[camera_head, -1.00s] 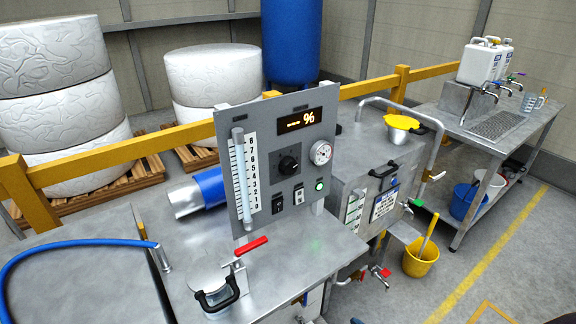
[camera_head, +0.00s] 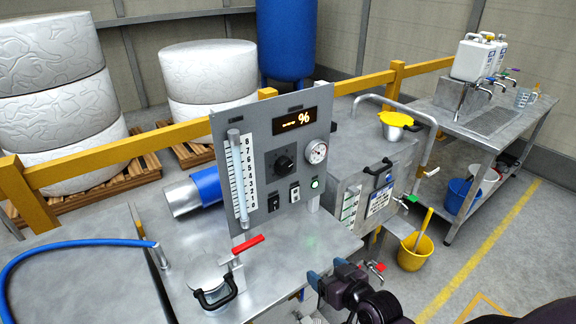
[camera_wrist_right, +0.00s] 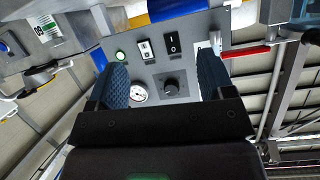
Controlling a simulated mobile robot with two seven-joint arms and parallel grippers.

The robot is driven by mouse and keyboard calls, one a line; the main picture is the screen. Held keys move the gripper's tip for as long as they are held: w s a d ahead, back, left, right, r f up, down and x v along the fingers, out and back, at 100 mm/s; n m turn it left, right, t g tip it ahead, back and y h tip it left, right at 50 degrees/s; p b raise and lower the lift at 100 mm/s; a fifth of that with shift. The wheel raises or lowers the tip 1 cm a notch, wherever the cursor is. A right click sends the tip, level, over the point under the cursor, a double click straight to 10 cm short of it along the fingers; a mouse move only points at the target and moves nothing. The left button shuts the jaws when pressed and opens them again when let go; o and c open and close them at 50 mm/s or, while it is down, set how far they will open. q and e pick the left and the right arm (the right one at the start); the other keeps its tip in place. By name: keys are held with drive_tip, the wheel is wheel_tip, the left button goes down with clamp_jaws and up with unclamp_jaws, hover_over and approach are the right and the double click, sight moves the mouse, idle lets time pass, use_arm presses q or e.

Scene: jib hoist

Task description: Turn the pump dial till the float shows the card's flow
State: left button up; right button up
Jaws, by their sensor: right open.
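The pump dial (camera_head: 285,164) is a black round knob on the grey control panel (camera_head: 262,200). It also shows in the right wrist view (camera_wrist_right: 172,87), between my fingers but farther off. The flow tube (camera_head: 237,180), with its numbered scale, stands on the panel's left side; the float's height is too small to tell. A lit display (camera_head: 294,120) shows a % sign, its other text unreadable. My right gripper (camera_head: 328,276) is low in front of the bench, apart from the panel. In the right wrist view its fingers (camera_wrist_right: 163,85) are open and empty. No card with a flow value can be made out.
A red-handled lever (camera_head: 248,244) and a lidded port (camera_head: 208,276) stand on the bench before the panel. A steel tank (camera_head: 350,180) is at the right.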

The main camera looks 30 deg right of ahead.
sight(287, 169)
drive_tip(key=w+d+r+m+t+y+p, duration=0.1)
drive_tip(key=w+d+r+t, duration=0.1)
drive_tip(key=w+r, duration=0.5)
drive_tip(key=w+d+r+t+y+p, duration=0.1)
drive_tip(key=w+r+t, duration=0.1)
drive_tip(key=w+r, duration=0.5)
use_arm(q)
drive_tip(key=shift+s+r+b, duration=0.35)
drive_tip(key=shift+r, duration=0.2)
use_arm(e)
drive_tip(key=w, duration=0.2)
drive_tip(key=w+a+r, duration=0.1)
drive_tip(key=w, duration=0.2)
drive_tip(key=w+a+r, duration=0.1)
drive_tip(key=w, duration=0.2)
drive_tip(key=shift+c, duration=0.4)
drive_tip(key=c, duration=0.8)
drive_tip(key=shift+m, duration=0.3)
drive_tip(key=shift+c, duration=0.2)
use_arm(q)
drive_tip(key=shift+f, duration=0.1)
use_arm(e)
drive_tip(key=shift+m, duration=0.4)
drive_tip(key=o, duration=0.9)
drive_tip(key=shift+s, duration=0.1)
